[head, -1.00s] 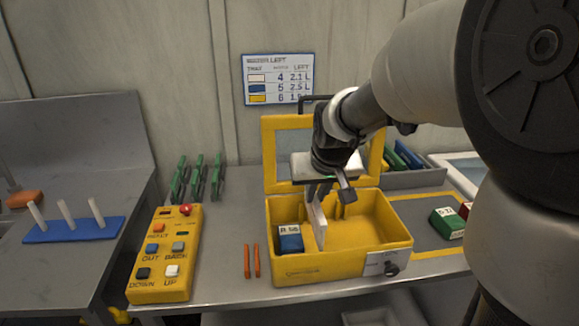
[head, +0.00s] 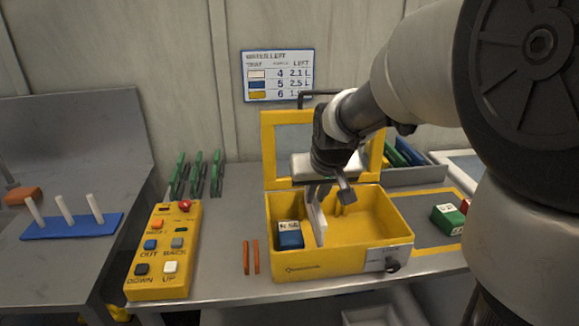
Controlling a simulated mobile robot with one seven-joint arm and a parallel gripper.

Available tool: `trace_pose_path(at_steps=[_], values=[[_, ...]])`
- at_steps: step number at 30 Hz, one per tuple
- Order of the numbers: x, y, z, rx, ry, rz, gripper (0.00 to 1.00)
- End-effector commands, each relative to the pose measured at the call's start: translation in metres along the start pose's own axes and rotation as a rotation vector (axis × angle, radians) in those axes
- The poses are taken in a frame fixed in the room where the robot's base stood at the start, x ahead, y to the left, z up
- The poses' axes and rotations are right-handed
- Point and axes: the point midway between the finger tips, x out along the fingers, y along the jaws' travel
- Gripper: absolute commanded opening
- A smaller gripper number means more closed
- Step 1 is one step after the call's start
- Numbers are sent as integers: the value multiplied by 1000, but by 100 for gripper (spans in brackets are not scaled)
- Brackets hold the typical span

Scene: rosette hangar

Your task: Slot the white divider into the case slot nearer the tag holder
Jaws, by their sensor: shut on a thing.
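The yellow case (head: 330,262) stands open on the metal bench, its lid (head: 269,150) raised at the back. The white divider (head: 319,222) is upright inside the case, left of its middle. My gripper (head: 318,194) is above the case with its fingers down, shut on the divider's top. A blue block with a white label (head: 290,236) sits in the case, left of the divider. A pale metal plate (head: 383,261) with a dark knob is on the case's front right corner; I cannot tell if it is the tag holder. The divider's lower edge and the slots are hard to make out.
A yellow button box (head: 166,252) and two orange sticks (head: 251,257) lie left of the case. Green clips (head: 197,176) stand behind. Green and red blocks (head: 447,218) sit on a marked area at right. A grey bin (head: 420,178) stands behind.

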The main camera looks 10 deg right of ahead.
Motion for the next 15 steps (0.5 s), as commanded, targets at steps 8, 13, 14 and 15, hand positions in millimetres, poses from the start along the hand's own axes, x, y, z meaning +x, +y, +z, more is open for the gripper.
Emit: trace_pose_path(at_steps=[8, 13, 14, 15], values=[[7, 0, 4, 0, 1, 0, 0], [11, 0, 6, 0, 1, 0, 0], [11, 0, 6, 0, 1, 0, 0], [12, 0, 7, 0, 1, 0, 0]])
